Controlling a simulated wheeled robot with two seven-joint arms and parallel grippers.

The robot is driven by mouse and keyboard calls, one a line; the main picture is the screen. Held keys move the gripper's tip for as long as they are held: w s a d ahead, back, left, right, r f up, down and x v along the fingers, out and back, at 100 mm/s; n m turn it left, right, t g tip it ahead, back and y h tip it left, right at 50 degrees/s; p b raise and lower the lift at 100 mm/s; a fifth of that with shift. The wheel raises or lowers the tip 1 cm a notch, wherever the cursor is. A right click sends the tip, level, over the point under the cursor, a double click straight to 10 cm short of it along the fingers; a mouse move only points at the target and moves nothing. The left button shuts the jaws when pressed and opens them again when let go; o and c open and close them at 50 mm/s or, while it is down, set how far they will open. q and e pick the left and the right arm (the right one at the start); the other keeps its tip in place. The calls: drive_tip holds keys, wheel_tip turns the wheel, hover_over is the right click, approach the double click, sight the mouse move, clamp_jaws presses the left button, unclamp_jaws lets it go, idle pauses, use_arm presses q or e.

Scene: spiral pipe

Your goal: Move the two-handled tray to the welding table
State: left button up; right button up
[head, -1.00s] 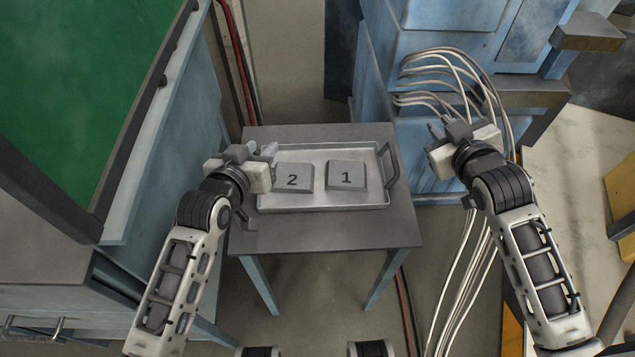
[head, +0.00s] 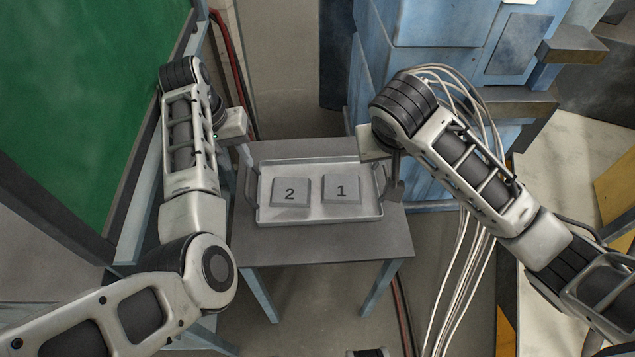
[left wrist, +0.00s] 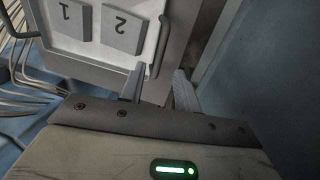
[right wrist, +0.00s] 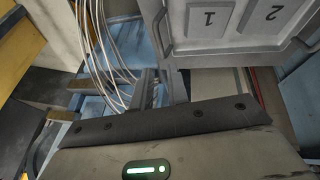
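The two-handled tray (head: 275,216) is a shallow metal tray on a small grey table. It carries two square plates, marked 2 (head: 291,192) and 1 (head: 341,190). My left gripper (head: 247,155) is open near the left handle (head: 248,188). In the left wrist view that handle (left wrist: 159,48) lies ahead of the parted fingertips (left wrist: 157,76), not between them. My right gripper (right wrist: 160,80) is beside the right handle (head: 386,185) and looks open; its fingers are dark and partly unclear. The right handle (right wrist: 160,32) shows ahead of it. I cannot identify the welding table.
The small grey table (head: 320,246) stands under the tray. A green panel in a grey frame (head: 70,80) is close on the left. Blue cabinets (head: 430,25) and loose white cables (head: 470,235) are on the right.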

sight(247, 178)
use_arm(q)
drive_tip(key=shift+s, duration=0.15)
use_arm(e)
drive_tip(key=shift+s, duration=0.15)
